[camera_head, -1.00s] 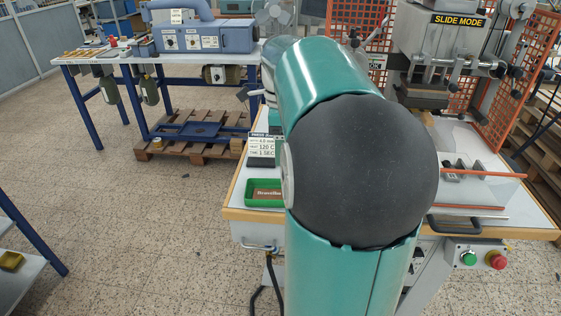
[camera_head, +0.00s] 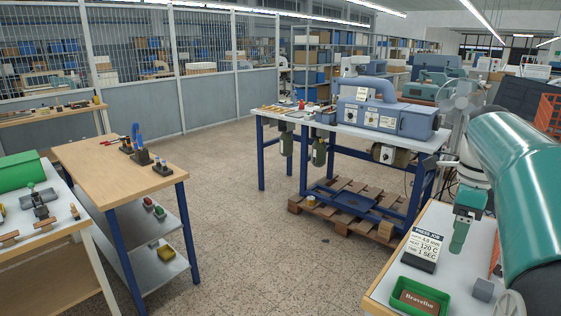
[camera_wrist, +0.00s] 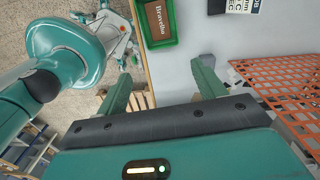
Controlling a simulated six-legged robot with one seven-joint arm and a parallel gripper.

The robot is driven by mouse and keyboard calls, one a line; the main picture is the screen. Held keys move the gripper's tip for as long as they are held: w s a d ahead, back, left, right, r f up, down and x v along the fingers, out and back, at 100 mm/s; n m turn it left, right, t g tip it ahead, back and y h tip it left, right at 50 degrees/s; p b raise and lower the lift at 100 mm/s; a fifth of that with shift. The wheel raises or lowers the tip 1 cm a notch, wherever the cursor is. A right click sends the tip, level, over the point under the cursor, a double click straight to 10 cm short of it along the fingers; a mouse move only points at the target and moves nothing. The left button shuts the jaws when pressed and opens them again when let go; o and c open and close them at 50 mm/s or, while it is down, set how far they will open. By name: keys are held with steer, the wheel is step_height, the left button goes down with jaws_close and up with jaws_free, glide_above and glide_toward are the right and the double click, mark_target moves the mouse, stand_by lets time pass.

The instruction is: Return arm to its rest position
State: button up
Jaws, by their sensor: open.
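My gripper (camera_head: 460,232) hangs pointing down over the white press table (camera_head: 400,240) at the right of the head view. In the wrist view my gripper (camera_wrist: 161,72) has its two green fingers spread wide, with nothing held between them. The table's wooden edge and bare white top show beyond the fingers. My teal arm fills the right edge of the head view and hides part of the table.
A green tray (camera_head: 445,311) with a brown "Bravelho" piece (camera_head: 420,300) and a press job sign (camera_head: 424,248) stand on the table, near my gripper. A small grey block (camera_head: 483,290) lies beside the tray. Orange mesh (camera_wrist: 283,88) borders the table. Open floor lies left.

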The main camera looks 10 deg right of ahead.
steer(key=s+a+f+n+t+h, duration=0.1)
steer(key=a+f+n, duration=0.1)
steer(key=a+n, duration=0.6)
steer(key=s+a+f+n+t+h, duration=0.1)
steer(key=a+n+t, duration=0.1)
steer(key=a+n, duration=0.65)
steer(key=s+a+f+n+t+y, duration=0.1)
steer(key=s+a+f+n, duration=0.2)
steer(key=a+n, duration=0.2)
steer(key=s+a+f+n+t, duration=0.1)
steer(key=s+a+f+n, duration=0.2)
steer(key=a+n, duration=0.3)
steer(key=shift+s+a+f+t+y, duration=0.35)
steer(key=shift+a+f+t+y, duration=0.05)
steer(key=shift+a+f, duration=0.4)
